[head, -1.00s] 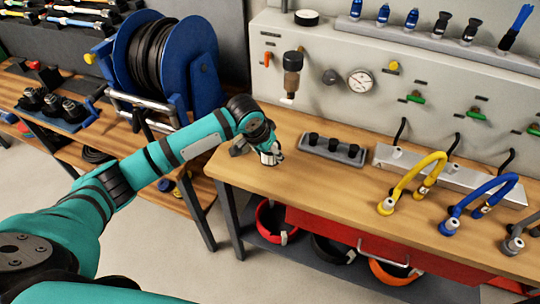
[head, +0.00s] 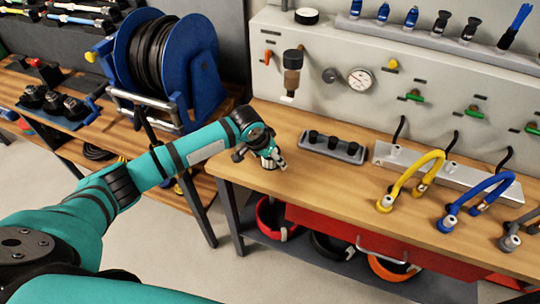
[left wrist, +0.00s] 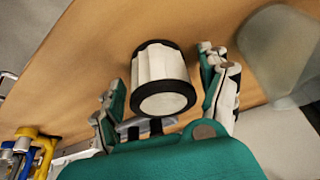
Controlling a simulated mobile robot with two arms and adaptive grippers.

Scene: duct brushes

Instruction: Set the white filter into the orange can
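The white filter (left wrist: 161,78) is a pale ribbed cylinder with black end rings. In the left wrist view it stands between the spread fingers of my left gripper (left wrist: 168,98), with a gap on each side. In the head view my left gripper (head: 273,158) is low over the bench's left end and mostly hides the filter. A round, open-topped orange can (head: 393,269) is on the shelf under the bench, partly hidden by the bench. My right gripper is not in view.
A red can (head: 266,218) and a black can (head: 330,247) stand left of the orange one. A grey block with black plugs (head: 332,147) is right of my gripper. Yellow (head: 410,181) and blue (head: 477,200) hoses stand farther right. The bench front (head: 320,185) is clear.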

